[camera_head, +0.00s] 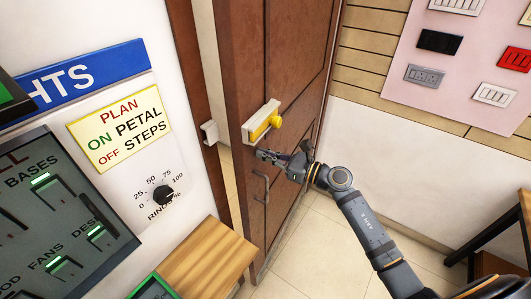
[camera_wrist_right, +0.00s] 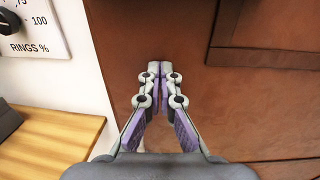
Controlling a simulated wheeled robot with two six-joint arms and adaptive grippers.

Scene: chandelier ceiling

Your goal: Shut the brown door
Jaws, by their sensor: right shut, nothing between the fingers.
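The brown door (camera_head: 283,75) stands ajar in the head view, with a pale gap between its edge and the brown door frame (camera_head: 185,80). A pale latch with a yellow knob (camera_head: 276,121) sits on its face near the free edge, and a dark handle (camera_head: 262,186) is lower down. My right gripper (camera_head: 261,154) is just below the latch, at the door's face near that edge. In the right wrist view its fingers (camera_wrist_right: 160,66) are together and empty, pointing at brown wood (camera_wrist_right: 185,40). Whether they touch the door I cannot tell. My left gripper is out of view.
A wooden bench top (camera_head: 200,262) stands left of the door, under a white wall with a yellow sign (camera_head: 120,128) and a dial (camera_head: 163,195). A pink board with switches (camera_head: 465,70) hangs at the right. A dark table (camera_head: 490,235) is at far right. Tiled floor lies between.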

